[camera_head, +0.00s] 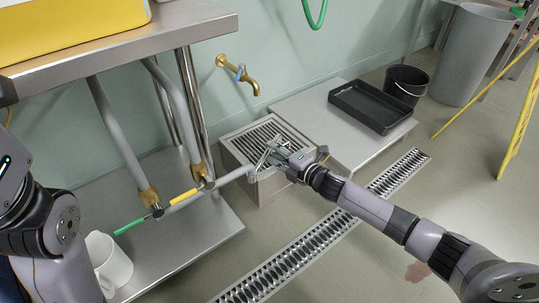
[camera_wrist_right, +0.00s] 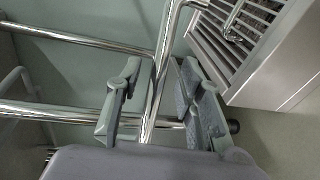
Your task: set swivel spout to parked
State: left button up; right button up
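The swivel spout (camera_head: 236,176) is a pale metal tube under the steel table, reaching right to the edge of the grated drain box. In the right wrist view, a chrome tube (camera_wrist_right: 163,62), seemingly this spout, runs between my fingers and bends to a hooked end over the grate. My right gripper (camera_head: 268,160) is at the spout's outer end. In the wrist view its fingers (camera_wrist_right: 157,98) stand apart on either side of the tube, with gaps visible. Whether either finger touches it is unclear. My left arm shows at the left, its gripper out of frame.
The grated drain box (camera_head: 240,160) stands beside the table shelf (camera_head: 205,240). Green (camera_head: 130,227) and yellow (camera_head: 184,197) handles sit near the pipes. A white mug-like vessel (camera_head: 112,262) is at lower left. A low platform (camera_head: 300,112) holds a black tray (camera_head: 370,107). A brass tap (camera_head: 240,76) is above.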

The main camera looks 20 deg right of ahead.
jog(key=shift+b+x, duration=0.4)
jog(key=shift+x, duration=1)
grip_shut()
